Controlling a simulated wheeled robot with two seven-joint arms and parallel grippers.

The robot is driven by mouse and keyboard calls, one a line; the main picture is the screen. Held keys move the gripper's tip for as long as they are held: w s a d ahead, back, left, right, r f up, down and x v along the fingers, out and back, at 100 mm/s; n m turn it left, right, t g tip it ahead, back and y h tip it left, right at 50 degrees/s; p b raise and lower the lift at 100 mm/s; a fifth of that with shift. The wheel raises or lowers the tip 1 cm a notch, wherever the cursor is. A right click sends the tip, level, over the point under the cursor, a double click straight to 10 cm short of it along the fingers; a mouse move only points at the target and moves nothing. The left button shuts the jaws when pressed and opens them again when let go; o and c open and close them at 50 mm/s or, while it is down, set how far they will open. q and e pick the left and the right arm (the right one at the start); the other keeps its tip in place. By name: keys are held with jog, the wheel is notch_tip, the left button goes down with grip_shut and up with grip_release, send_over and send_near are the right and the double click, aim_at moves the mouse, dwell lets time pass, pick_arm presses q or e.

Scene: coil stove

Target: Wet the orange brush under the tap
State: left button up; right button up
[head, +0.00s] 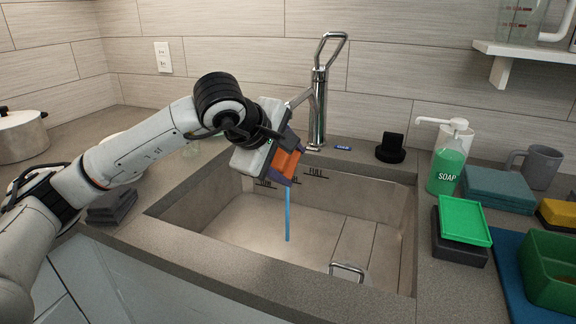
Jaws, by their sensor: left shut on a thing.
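My left gripper (284,158) reaches over the sink from the left and is shut on the orange brush (287,163). The brush shows as an orange block between dark purple-grey parts; its bristles cannot be made out. The chrome tap (318,108) stands behind the sink, its spout end partly hidden by my gripper. A thin blue vertical streak (287,216), which looks like running water, shows directly below the brush and goes down into the sink (250,222). Whether water touches the bristles is hidden. My right gripper is out of view.
A soap bottle (447,164), a green tray (464,221) and a green box (551,270) stand right of the sink. A black holder (391,148) is behind it. A metal loop handle (347,270) rises near the sink's front. A pot (22,137) is at far left.

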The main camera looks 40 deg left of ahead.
aim_at(288, 175)
pick_arm(q)
jog(key=shift+w+a+f, duration=0.25)
jog(key=shift+w+a, duration=0.4)
jog(key=shift+w, duration=0.3)
jog(key=shift+w+a+f, duration=0.2)
jog(key=shift+w+a, duration=0.4)
jog(key=shift+w, duration=0.35)
jog(key=shift+s+d+b, duration=0.25)
jog(key=shift+s+d, duration=0.1)
jog(key=shift+s, duration=0.2)
jog(key=shift+s+d+b, duration=0.2)
jog(key=shift+s+d, duration=0.15)
jog(key=shift+s, duration=0.2)
jog(key=shift+s+d+b, duration=0.2)
jog(key=shift+s+d, duration=0.3)
jog(key=shift+s, duration=0.25)
jog(key=shift+s+d+b, duration=0.2)
jog(key=shift+s+d, duration=0.25)
jog(key=shift+s, duration=0.3)
jog(key=shift+s+d+b, duration=0.2)
jog(key=shift+s+d, duration=0.3)
jog(key=shift+s, duration=0.25)
jog(key=s+d+r+p, duration=0.2)
jog(key=s+d+r, duration=0.1)
jog(key=s+r, duration=0.1)
